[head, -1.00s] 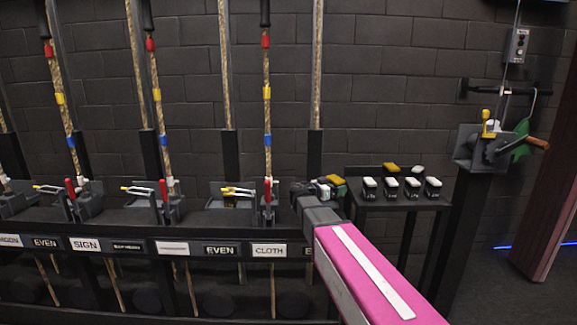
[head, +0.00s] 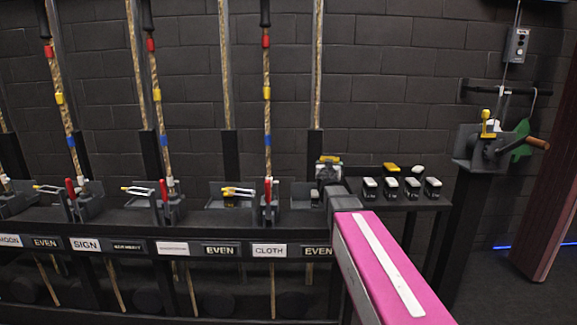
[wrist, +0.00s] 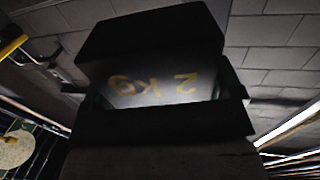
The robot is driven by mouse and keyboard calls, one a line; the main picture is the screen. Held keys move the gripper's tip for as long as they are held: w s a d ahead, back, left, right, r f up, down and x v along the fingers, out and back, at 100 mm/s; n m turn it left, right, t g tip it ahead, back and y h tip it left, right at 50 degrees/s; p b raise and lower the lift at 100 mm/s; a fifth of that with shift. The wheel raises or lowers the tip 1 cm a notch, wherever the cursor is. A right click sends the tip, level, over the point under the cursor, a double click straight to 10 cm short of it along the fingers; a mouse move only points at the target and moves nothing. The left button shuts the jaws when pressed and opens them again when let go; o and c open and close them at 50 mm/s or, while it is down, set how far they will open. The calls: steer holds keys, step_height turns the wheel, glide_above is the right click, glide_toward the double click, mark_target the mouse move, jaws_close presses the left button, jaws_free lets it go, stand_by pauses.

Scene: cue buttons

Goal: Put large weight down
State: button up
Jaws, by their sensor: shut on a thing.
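My gripper (head: 330,178) is at the end of my pink arm, above the right end of the lever rack, left of the small black table. It is shut on a dark weight (head: 328,160), whose yellow part shows just beyond the gripper. In the wrist view the weight (wrist: 150,40) is a dark block with "2 kg" in yellow, upside down, between the dark jaws (wrist: 165,112). Its far side and underside are hidden. I cannot tell whether it touches the rack behind it.
A rack (head: 120,232) with ropes, red-handled levers and word labels runs left. A crank post (head: 480,160) stands right, before a dark brick wall.

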steer(key=shift+d+r+n+y, duration=0.1)
steer(key=shift+r+n+y, duration=0.4)
steer(key=shift+r, duration=0.85)
steer(key=shift+d+r+n+y, duration=0.1)
steer(key=shift+r+n+y, duration=0.2)
steer(key=shift+r+y, duration=0.75)
steer(key=shift+s+d+r, duration=0.1)
steer(key=shift+d+r, duration=0.05)
steer(key=shift+r, duration=0.8)
steer(key=shift+s+d+r, duration=0.1)
steer(key=shift+d+r, duration=0.05)
steer(key=shift+r, duration=0.8)
steer(key=shift+s+d+r+n, duration=0.1)
steer(key=shift+s+d+r, duration=0.1)
steer(key=shift+r, duration=0.35)
steer(key=shift+s+d+r+n, duration=0.1)
steer(key=shift+d+r, duration=0.05)
steer(key=shift+r, duration=0.45)
steer(key=shift+s+d+r+n, duration=0.1)
steer(key=shift+d+r, duration=0.1)
steer(key=shift+r, duration=0.35)
